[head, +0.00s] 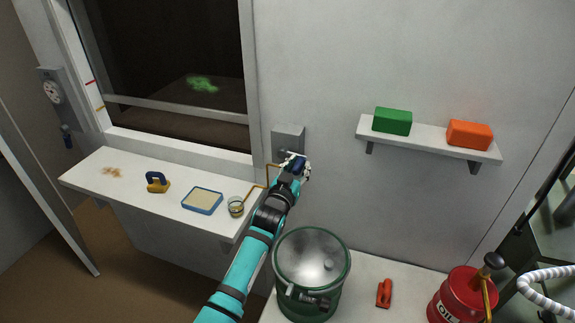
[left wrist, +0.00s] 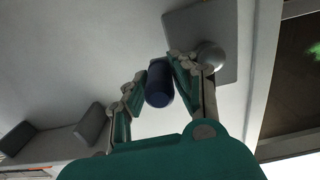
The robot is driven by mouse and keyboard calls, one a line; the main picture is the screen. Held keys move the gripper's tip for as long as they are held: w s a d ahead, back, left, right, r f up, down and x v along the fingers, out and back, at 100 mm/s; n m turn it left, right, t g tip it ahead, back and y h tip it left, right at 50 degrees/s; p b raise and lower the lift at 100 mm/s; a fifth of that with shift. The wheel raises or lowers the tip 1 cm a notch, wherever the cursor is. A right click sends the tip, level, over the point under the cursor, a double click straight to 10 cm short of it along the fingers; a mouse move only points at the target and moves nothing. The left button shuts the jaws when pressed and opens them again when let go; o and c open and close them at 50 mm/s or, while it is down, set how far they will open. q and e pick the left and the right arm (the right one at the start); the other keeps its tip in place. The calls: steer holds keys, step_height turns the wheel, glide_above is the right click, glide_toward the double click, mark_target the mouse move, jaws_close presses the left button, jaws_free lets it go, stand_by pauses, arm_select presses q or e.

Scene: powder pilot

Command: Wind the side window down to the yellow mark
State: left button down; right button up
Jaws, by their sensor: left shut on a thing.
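The side window (head: 170,60) has a dark opening with a pale horizontal bar (head: 175,108) low across it. On the left frame are a red mark (head: 90,83) and, lower, the yellow mark (head: 100,107). The bar's left end is close to the yellow mark; I cannot tell if they are exactly level. The grey winder plate (head: 288,136) is on the wall right of the window. My left gripper (head: 299,165) is shut on the dark blue crank knob (left wrist: 158,85), its fingers on either side in the left wrist view. The crank arm is mostly hidden. My right gripper is not in view.
A green drum (head: 312,257) stands beneath my left arm. A wall shelf (head: 430,137) carries green and orange blocks. A red can (head: 460,297) stands right.

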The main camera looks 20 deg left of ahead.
arm_select(q)
steer(key=a+f+b, duration=0.2)
steer(key=a, duration=0.4)
steer(key=shift+w+f+y, duration=0.3)
steer(key=shift+w+f, duration=0.1)
steer(key=c, duration=1.3)
jaws_free()
steer(key=shift+a, duration=0.15)
steer(key=shift+o, duration=0.5)
steer(key=shift+s+a+f, duration=0.1)
steer(key=shift+s, duration=0.1)
steer(key=s+p, duration=0.4)
steer(key=s, duration=0.3)
steer(key=shift+d+f, duration=0.2)
steer(key=shift+d, duration=0.2)
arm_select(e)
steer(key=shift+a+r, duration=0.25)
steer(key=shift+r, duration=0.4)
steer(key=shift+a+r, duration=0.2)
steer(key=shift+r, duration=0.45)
